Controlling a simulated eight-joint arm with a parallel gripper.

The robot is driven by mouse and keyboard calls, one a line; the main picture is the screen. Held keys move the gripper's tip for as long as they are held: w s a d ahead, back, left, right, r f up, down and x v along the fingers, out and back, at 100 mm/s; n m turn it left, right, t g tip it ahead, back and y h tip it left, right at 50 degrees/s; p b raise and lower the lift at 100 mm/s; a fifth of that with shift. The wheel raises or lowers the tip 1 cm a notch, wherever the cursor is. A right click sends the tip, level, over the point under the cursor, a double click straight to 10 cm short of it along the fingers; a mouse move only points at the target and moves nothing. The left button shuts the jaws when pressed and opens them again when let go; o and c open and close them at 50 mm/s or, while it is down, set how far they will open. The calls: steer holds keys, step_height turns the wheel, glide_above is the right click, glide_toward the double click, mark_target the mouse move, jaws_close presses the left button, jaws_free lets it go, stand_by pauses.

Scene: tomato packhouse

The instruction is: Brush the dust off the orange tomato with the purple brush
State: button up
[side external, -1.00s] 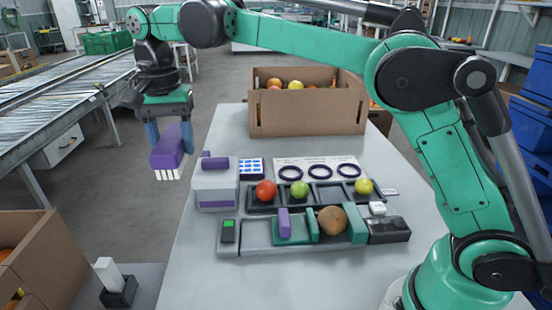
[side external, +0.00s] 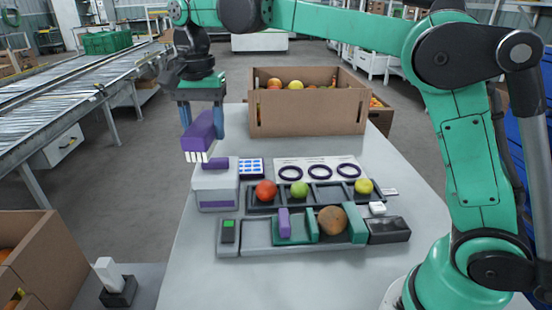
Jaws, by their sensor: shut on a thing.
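My gripper (side external: 203,132) is shut on the purple brush (side external: 199,131), its blue fingers on either side of it. The brush is tilted, with its white bristles pointing down. It hangs in the air above the back left of the table, over or near the white box. The orange tomato (side external: 332,220) looks dull brown-orange and sits between teal jaws of the grey fixture (side external: 258,234), right of and below the brush in the picture. The brush and tomato are well apart.
A dark tray (side external: 327,195) holds red, green and yellow-green tomatoes behind the fixture. The white box (side external: 215,188) with a purple top piece stands left of it. A white board with purple rings (side external: 320,171) and a cardboard crate (side external: 308,115) stand farther back. The table's front is clear.

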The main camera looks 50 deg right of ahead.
steer(key=s+d+f+m, duration=0.2)
steer(key=s+d, duration=0.2)
steer(key=s, duration=0.2)
steer(key=s+d+f+m, duration=0.3)
steer(key=s+d, duration=0.2)
steer(key=s+d+f+m, duration=0.2)
steer(key=s+d+f, duration=0.1)
steer(key=s+d, duration=0.2)
steer(key=shift+s+d+f, duration=0.1)
steer(key=shift+s, duration=0.7)
steer(key=shift+f, duration=2.35)
steer(key=shift+a, duration=0.85)
steer(key=shift+f, duration=0.4)
steer(key=shift+f, duration=0.1)
steer(key=shift+c, duration=0.6)
